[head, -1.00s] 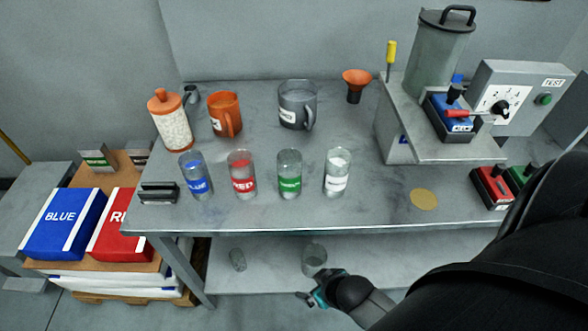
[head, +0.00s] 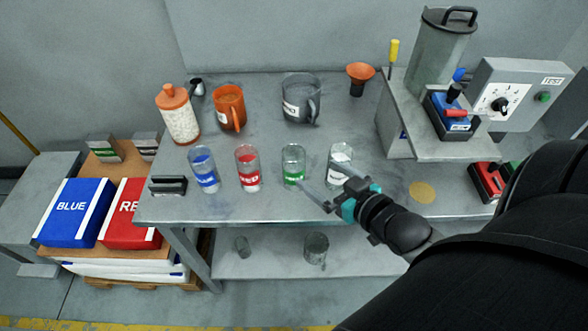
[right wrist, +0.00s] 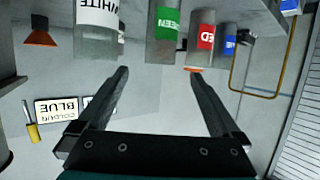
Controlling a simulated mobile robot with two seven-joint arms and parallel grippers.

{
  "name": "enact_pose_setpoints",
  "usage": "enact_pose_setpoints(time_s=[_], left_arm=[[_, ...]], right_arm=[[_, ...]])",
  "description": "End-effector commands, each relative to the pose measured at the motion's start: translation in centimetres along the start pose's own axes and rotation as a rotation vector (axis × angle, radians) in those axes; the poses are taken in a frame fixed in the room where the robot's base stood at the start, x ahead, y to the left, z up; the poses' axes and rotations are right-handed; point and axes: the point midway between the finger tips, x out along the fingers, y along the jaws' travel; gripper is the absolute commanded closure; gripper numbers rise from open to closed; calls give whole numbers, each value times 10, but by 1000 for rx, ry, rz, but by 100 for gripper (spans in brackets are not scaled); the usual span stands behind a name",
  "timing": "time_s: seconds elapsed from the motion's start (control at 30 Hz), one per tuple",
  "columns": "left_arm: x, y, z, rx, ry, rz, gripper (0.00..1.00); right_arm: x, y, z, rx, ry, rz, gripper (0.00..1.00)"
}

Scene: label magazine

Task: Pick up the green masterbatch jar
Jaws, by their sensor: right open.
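The green masterbatch jar (head: 293,163), clear glass with a green label, stands upright on the workbench between the red jar (head: 248,168) and the white jar (head: 340,160). My right gripper (head: 317,187) is open and empty at the bench's front side, just right of and in front of the green jar. In the right wrist view, where the picture is upside down, the green jar (right wrist: 166,32) is ahead of the spread fingers (right wrist: 161,72), roughly in line with the gap. Its far end is cut off there. My left gripper is not in view.
The blue jar (head: 204,169) stands left of the red one. Behind are an orange jug (head: 229,108), a grey jug (head: 300,101) and an orange funnel (head: 361,75). A machine with a control box (head: 515,92) stands at the right. The lower shelf (head: 275,263) holds glass containers.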

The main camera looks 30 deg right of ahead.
Motion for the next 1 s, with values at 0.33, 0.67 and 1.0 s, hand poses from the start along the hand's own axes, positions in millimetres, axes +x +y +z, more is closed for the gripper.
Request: enact_pose_setpoints(time_s=[0.33, 0.67, 1.0], left_arm=[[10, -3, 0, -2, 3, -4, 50], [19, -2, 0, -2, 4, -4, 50], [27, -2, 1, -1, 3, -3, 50]], right_arm=[[48, 0, 1, -1, 4, 0, 0], [90, 0, 2, -1, 2, 0, 0], [112, -1, 8, 0, 1, 0, 0]])
